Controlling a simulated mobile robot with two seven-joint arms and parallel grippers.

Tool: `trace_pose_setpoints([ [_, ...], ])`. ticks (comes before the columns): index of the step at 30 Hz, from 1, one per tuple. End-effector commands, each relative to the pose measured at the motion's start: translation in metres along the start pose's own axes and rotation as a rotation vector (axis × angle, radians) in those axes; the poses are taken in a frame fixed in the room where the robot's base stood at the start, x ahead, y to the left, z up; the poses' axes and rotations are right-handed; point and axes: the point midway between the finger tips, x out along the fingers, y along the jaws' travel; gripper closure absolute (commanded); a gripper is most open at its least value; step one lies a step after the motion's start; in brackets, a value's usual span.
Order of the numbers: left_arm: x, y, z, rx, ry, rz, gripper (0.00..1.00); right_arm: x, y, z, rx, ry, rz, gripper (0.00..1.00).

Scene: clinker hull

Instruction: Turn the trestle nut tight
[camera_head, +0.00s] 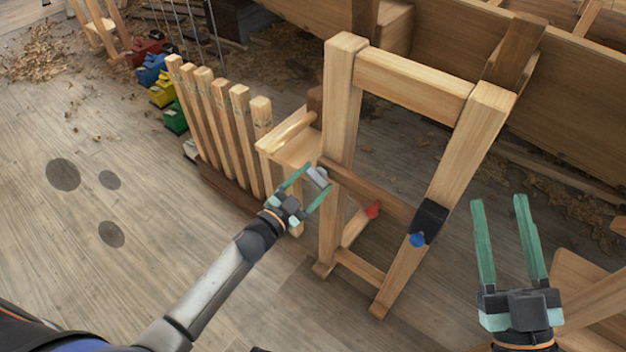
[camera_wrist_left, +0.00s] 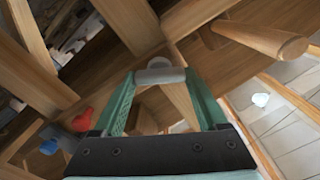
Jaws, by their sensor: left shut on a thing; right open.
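The wooden trestle (camera_head: 340,110) stands upright beside the hull. A pale grey nut-like piece (camera_head: 319,176) sits at its left post, at the end of the brown crossbar (camera_head: 372,192). My left gripper (camera_head: 316,178) is shut on this grey piece, with one finger on each side. The left wrist view shows the grey piece (camera_wrist_left: 159,74) between the fingertips. A red knob (camera_head: 373,209) and a blue knob (camera_head: 417,239) sit lower and to the right on the trestle. My right gripper (camera_head: 499,200) is open and empty, right of the trestle.
A rack of wooden slats (camera_head: 221,115) stands left of the trestle, with a small wooden bench (camera_head: 292,148) between. Coloured blocks (camera_head: 160,90) line the floor behind. The planked hull (camera_head: 440,65) fills the back right.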

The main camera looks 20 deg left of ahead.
Motion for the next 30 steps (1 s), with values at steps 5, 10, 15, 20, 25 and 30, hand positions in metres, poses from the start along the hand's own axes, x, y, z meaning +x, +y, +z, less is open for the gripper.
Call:
trace_pose_setpoints([
  [5, -0.0006, 0.0006, 0.0008, 0.040, -0.002, 0.001, 0.81, 0.0004, 0.0000, -0.0003, 0.000, 0.002, 0.000, 0.50],
  [10, -0.0006, 0.0007, 0.0008, 0.050, -0.002, 0.001, 0.81, 0.0011, 0.0002, -0.0010, -0.002, 0.005, 0.000, 0.50],
  [15, -0.0006, 0.0007, 0.0009, 0.050, -0.002, 0.001, 0.81, 0.0012, 0.0003, -0.0012, -0.002, 0.007, 0.000, 0.50],
  [20, -0.0006, 0.0007, 0.0009, 0.049, -0.002, 0.001, 0.21, 0.0012, 0.0003, -0.0013, -0.003, 0.007, -0.001, 0.50],
  [25, -0.0004, 0.0005, 0.0007, 0.049, -0.001, 0.001, 0.02, 0.0011, 0.0001, -0.0012, -0.005, 0.007, -0.003, 0.50],
  [30, -0.0002, 0.0003, 0.0004, 0.048, -0.001, 0.000, 0.00, 0.0009, -0.0002, -0.0012, -0.007, 0.007, -0.007, 0.50],
])
